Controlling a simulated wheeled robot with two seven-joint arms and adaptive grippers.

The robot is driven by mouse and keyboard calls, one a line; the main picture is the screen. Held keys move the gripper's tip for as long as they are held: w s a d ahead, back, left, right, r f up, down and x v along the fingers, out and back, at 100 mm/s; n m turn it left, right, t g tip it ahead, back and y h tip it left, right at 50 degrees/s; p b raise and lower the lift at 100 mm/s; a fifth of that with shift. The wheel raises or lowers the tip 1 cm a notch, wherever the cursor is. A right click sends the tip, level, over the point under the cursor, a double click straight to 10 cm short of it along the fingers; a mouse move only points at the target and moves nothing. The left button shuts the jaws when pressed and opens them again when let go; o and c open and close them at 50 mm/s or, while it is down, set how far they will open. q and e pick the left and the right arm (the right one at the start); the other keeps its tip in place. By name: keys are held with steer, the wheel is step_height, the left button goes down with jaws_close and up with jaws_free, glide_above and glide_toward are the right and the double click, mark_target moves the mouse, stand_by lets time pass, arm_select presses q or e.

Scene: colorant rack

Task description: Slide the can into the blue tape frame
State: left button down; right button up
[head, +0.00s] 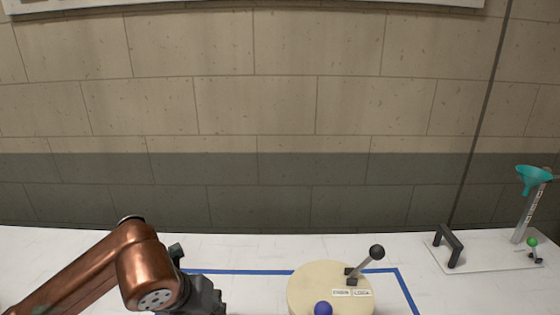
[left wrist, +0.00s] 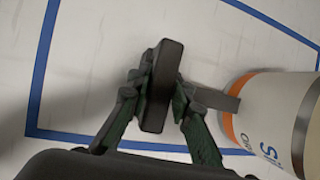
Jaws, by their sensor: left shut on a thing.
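The can shows in the head view as a round cream top (head: 305,283), cut off by the lower edge, carrying a lever and a blue knob. In the left wrist view the can's white side with an orange band (left wrist: 262,100) lies at the right. Blue tape (head: 250,272) runs behind and right of the can; in the left wrist view tape (left wrist: 42,70) shows at left, bottom and upper right. My left gripper (head: 205,297) is left of the can, shut on a dark handle (left wrist: 160,85) that seems to belong to it. The can's foot is hidden. My right gripper is not in view.
A block wall stands behind the white table (head: 270,250). The tabletop between can and plate is clear.

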mark_target(216, 291)
arm_select(q)
steer(key=shift+w+p, duration=0.45)
steer(key=shift+w, duration=2.25)
steer(key=c, duration=1.7)
jaws_free()
steer(key=shift+o, duration=0.2)
steer(key=shift+f, duration=0.1)
